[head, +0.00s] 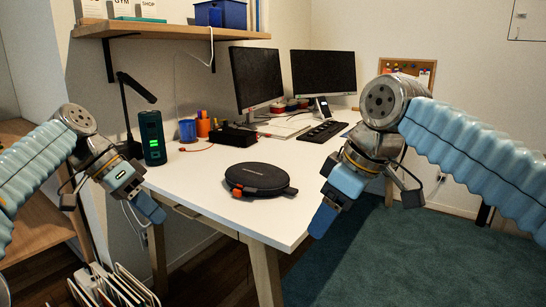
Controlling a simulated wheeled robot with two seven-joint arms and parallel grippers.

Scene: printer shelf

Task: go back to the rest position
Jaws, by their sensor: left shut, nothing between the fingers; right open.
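My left gripper (150,208) hangs at the left, in front of the desk's left edge. Its fingers are together with nothing between them. My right gripper (322,220) hangs at the right, beyond the desk's right front edge and over the floor. It is open, though its fingers overlap in this view, and I see nothing held in it. Both grippers point downward and are apart from the things on the desk.
The white desk (215,190) holds a dark round case (258,178), a dark cylinder with green lights (152,138), a lamp (130,105), two monitors (257,77) and a keyboard (323,131). A wooden shelf (170,31) hangs above. A file rack (110,288) stands low at left. Green carpet (400,260) is clear at right.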

